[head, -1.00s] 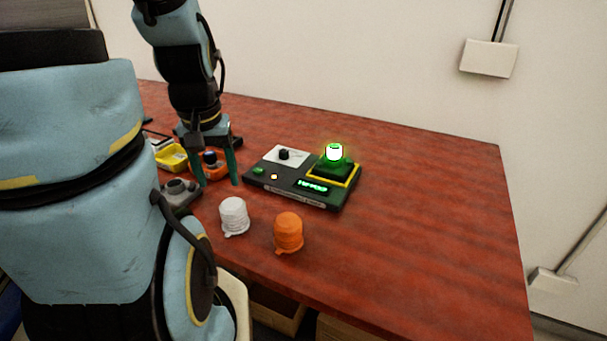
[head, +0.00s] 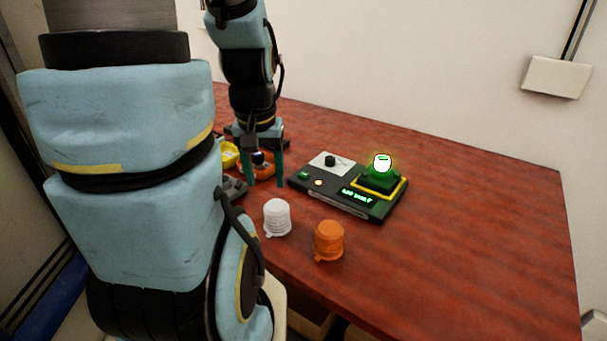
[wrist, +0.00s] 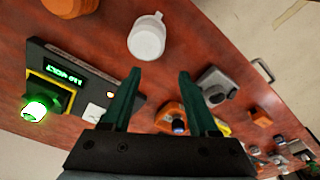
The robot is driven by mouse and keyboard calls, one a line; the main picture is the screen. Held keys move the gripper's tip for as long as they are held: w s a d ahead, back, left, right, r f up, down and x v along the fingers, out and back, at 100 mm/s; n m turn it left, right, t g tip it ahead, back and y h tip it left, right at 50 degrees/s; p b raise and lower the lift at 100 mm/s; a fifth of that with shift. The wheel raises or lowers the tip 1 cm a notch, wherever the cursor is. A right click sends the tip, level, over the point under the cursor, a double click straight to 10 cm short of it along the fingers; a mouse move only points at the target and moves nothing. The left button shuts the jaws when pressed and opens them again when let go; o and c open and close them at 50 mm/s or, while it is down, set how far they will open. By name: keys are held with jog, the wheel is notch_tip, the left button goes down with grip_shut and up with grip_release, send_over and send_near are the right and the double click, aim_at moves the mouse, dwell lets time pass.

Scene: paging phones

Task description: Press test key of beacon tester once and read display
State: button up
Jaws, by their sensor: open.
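The beacon tester (head: 345,203) is a dark flat box on the red-brown table. Its green display (head: 357,197) is lit with small text; in the wrist view the display (wrist: 60,68) seems to read "110 VOLT". A green key (head: 304,175) and a lit amber button or lamp (head: 318,183) sit at its left; which is the test key is unclear. A lit beacon bulb (head: 382,162) glows green-white in the yellow-framed socket (head: 395,192). My gripper (head: 265,185) points down, open and empty, left of the tester; its fingers also show in the wrist view (wrist: 160,76).
A white dome cap (head: 277,217) and an orange dome cap (head: 329,240) stand in front of the tester. A grey fitting (head: 233,187), an orange holder (head: 265,172) and a yellow tray (head: 229,155) lie around my gripper. The table's right side is clear.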

grip_shut()
dwell(1.5)
